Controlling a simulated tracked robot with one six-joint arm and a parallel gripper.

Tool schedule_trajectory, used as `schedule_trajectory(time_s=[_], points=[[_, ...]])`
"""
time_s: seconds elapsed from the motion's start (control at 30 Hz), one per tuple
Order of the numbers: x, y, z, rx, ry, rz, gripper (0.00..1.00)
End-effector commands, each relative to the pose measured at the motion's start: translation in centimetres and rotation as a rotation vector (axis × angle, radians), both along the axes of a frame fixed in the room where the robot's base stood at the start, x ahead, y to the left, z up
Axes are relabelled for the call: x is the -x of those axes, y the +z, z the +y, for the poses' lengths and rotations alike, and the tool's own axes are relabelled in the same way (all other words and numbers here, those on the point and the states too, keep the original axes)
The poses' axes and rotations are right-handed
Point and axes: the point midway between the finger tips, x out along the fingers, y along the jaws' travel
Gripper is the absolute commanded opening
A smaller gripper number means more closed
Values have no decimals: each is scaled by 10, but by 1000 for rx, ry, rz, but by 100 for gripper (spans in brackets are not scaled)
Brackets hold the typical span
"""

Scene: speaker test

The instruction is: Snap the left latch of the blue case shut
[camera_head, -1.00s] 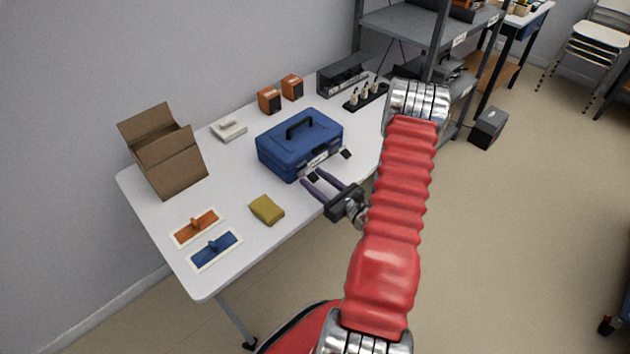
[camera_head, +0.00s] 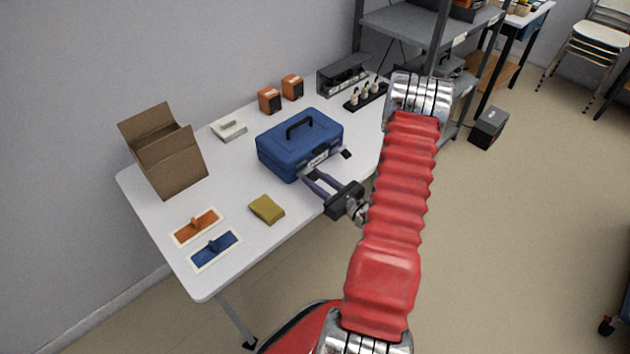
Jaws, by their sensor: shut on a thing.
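The blue case (camera_head: 297,137) stands lid down on the white table, its black handle (camera_head: 299,123) on top. Its front faces my gripper (camera_head: 311,176), whose two purple-grey fingers reach the left part of that front at the left latch. The fingers are shut on the left latch, which is mostly hidden by the fingertips, so its exact angle cannot be told. The right latch (camera_head: 346,154) shows as a black tab sticking out from the case front. A pale label (camera_head: 319,159) sits between the latches.
On the white table (camera_head: 228,186) are a yellow sponge (camera_head: 266,209), orange and blue trowel-like tools on pale plates, an open cardboard box (camera_head: 165,155), a white device (camera_head: 229,129), orange boxes (camera_head: 269,100) and a black rack (camera_head: 366,96). A grey shelf (camera_head: 405,22) stands behind right.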

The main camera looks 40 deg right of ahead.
Motion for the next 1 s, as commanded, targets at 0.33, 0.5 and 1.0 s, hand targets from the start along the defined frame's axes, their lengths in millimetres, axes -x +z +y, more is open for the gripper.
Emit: schedule_trajectory(time_s=[0.33, 0.5, 1.0], points=[[-4, 11, -3, 11, -8, 142, 5], [-7, 17, -3, 15, -7, 236, 5], [-18, 29, -2, 23, -4, 491, 5]])
